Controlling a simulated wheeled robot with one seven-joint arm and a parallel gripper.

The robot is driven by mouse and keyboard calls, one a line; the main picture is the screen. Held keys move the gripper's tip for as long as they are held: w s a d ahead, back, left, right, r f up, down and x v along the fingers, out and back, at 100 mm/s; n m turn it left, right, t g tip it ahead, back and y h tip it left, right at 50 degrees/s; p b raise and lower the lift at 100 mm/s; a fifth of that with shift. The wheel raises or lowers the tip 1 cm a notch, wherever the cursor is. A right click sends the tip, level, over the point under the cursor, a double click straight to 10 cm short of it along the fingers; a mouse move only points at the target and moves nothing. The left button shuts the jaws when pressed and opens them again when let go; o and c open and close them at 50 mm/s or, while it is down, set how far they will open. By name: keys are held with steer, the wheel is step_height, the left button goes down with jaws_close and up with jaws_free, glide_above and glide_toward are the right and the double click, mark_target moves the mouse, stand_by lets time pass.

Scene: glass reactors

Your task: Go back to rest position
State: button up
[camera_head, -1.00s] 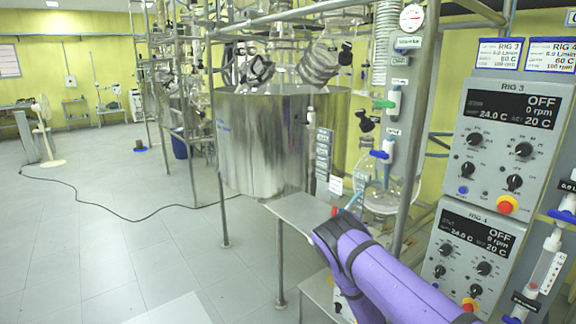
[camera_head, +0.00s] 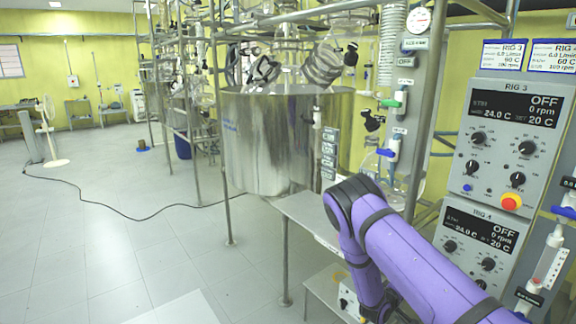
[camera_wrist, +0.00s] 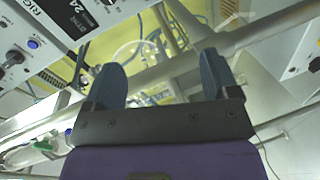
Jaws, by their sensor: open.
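In the wrist view my gripper (camera_wrist: 162,77) has its two blue-grey fingers wide apart with nothing held between them. Rig pipes and tubing show behind the fingers, and part of a RIG control panel (camera_wrist: 45,35) is at the upper left. In the head view my purple arm bends at the lower right, in front of the RIG 3 panel (camera_head: 515,150) and the RIG 4 panel (camera_head: 475,245). The fingers cannot be made out in the head view.
A large steel vessel (camera_head: 275,140) stands behind a metal bench (camera_head: 305,222). Frame posts (camera_head: 424,110) stand close by. Open floor (camera_head: 120,240) lies to the left, crossed by a black cable.

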steer(key=w+a+r+m+g+y, duration=0.15)
steer(key=a+r+y, duration=0.3)
steer(key=r, duration=0.85)
steer(key=a+r+m+t+y, duration=0.1)
steer(key=a+r+m+y, duration=0.3)
steer(key=r, duration=1)
steer(key=s+a+r+g+y, duration=0.15)
steer(key=s+r+y, duration=0.35)
steer(key=s+r, duration=0.9)
steer(key=s+r+g, duration=0.1)
steer(key=s+r, duration=0.2)
steer(key=s, duration=0.6)
steer(key=s+d+r+h, duration=0.1)
steer(key=s+r, duration=0.3)
steer(key=s, duration=0.6)
steer(key=s+r+g, duration=0.1)
steer(key=s+r, duration=0.2)
steer(key=s, duration=0.7)
steer(key=shift+d+r+g, duration=0.15)
steer(key=shift+d+g, duration=0.15)
